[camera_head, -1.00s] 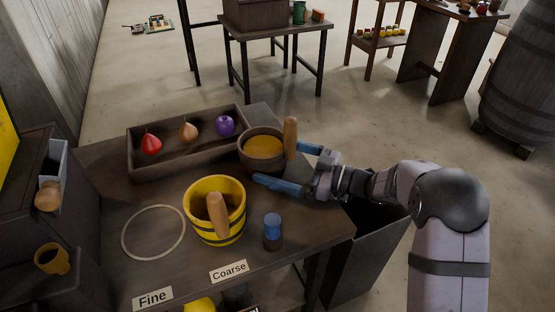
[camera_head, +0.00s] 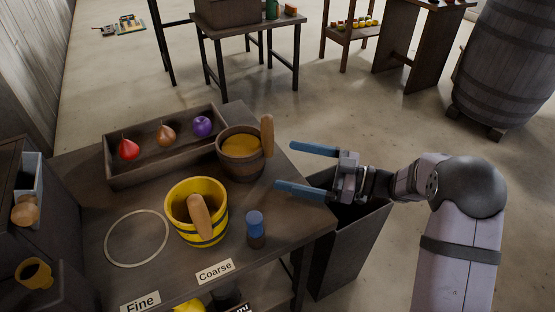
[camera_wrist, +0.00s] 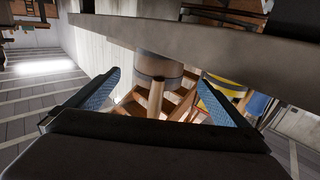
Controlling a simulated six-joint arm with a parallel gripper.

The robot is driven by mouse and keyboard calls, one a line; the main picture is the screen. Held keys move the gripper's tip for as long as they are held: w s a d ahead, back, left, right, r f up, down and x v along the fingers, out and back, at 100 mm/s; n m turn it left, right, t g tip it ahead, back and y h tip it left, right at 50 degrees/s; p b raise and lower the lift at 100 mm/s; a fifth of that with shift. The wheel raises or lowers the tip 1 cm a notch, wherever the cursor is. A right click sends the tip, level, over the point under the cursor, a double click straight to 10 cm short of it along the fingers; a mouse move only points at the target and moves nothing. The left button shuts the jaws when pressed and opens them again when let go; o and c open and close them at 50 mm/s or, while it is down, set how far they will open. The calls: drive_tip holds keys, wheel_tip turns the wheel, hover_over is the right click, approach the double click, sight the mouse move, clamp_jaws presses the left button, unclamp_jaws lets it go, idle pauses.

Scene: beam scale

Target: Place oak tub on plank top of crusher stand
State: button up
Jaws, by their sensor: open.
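The oak tub (camera_head: 228,164) is a brown wooden tub with yellow-orange contents and an upright light handle on its right side. It stands on the dark table next to the fruit tray, and also shows in the wrist view (camera_wrist: 158,66). My gripper (camera_head: 285,166) is open and empty, right of the tub and apart from it, near the table's right edge. In the wrist view the tub and its handle appear beyond and between my blue fingers (camera_wrist: 158,98). I cannot tell which piece of furniture is the crusher stand.
A yellow bucket (camera_head: 183,222) with a handle, a blue-topped peg (camera_head: 255,230) and a pale ring (camera_head: 107,250) are on the table. The tray (camera_head: 150,174) holds three fruits. A dark bin (camera_head: 345,250) stands below my gripper. Another table (camera_head: 262,33) is behind.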

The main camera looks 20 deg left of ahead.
drive_tip(key=shift+d, duration=1)
drive_tip(key=w+d+m+t+h, duration=0.6)
drive_tip(key=w+d+t+h, duration=0.1)
drive_tip(key=w+t, duration=0.35)
drive_tip(key=s+d+f+m+g+h, duration=0.1)
drive_tip(key=s+d+f+m+h, duration=0.1)
drive_tip(key=d+f+m+h, duration=0.3)
drive_tip(key=s+d+h, duration=0.2)
drive_tip(key=s+d, duration=0.1)
drive_tip(key=d, duration=0.3)
drive_tip(key=s+d+f+m+g+h, duration=0.1)
drive_tip(key=s+d+f+m+h, duration=0.1)
drive_tip(key=d+f+m+h, duration=0.3)
drive_tip(key=s+d+f+m+g+y, duration=0.1)
drive_tip(key=s+g, duration=0.7)
drive_tip(key=s, duration=1.6)
drive_tip(key=shift+s+d+f+m, duration=0.2)
drive_tip(key=shift+d+f+m, duration=0.15)
drive_tip(key=shift+f+m, duration=0.25)
